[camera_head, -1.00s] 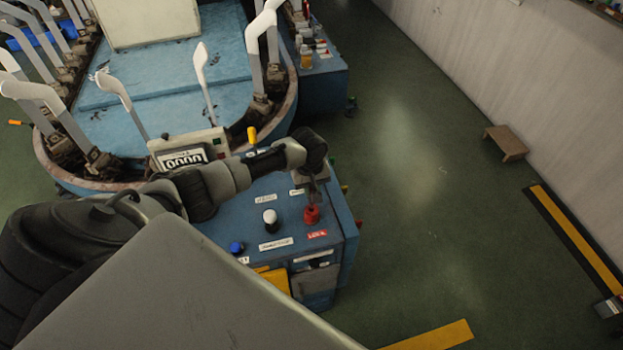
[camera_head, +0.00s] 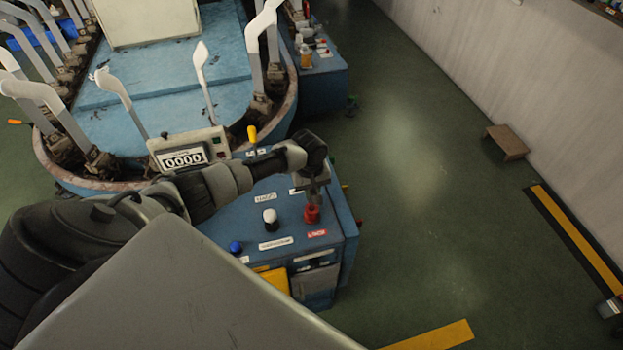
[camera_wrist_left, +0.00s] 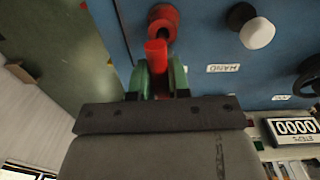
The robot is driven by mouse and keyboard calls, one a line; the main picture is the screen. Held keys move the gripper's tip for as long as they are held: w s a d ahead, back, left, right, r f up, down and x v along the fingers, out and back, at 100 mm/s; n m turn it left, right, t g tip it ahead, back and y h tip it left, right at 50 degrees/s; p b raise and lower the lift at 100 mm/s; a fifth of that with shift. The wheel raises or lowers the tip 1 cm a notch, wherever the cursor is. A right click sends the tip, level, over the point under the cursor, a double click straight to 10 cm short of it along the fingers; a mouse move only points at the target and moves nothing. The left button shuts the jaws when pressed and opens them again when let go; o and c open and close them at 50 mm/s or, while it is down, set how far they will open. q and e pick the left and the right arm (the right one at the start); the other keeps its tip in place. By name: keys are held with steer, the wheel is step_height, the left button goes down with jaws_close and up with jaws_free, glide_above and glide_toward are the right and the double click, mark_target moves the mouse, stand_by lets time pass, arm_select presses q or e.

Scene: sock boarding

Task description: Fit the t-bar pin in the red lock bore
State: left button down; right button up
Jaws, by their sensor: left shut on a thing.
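The red lock bore (camera_head: 311,214) stands up from the top of the blue control box, beside a red label. In the left wrist view the bore (camera_wrist_left: 165,14) shows as a red ring just beyond the fingertips. My left gripper (camera_head: 314,194) is directly above the bore in the head view. In the wrist view its green fingers (camera_wrist_left: 158,78) are shut on the red t-bar pin (camera_wrist_left: 156,50). The pin's end overlaps the bore's near edge there; I cannot tell whether it is inside. My right gripper is not in view.
A counter display (camera_head: 184,159) reads 0000. Grey sock forms (camera_head: 115,90) ring the machine behind.

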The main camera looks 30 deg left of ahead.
arm_select(q)
steer(key=shift+f+b, duration=1.35)
steer(key=shift+f, duration=0.75)
steer(key=c, duration=1)
jaws_free()
steer(key=r, duration=0.5)
steer(key=r+b, duration=0.1)
steer(key=r, duration=0.4)
steer(key=shift+s+a+r, duration=0.15)
steer(key=shift+s+r, duration=0.05)
steer(key=shift+r, duration=0.2)
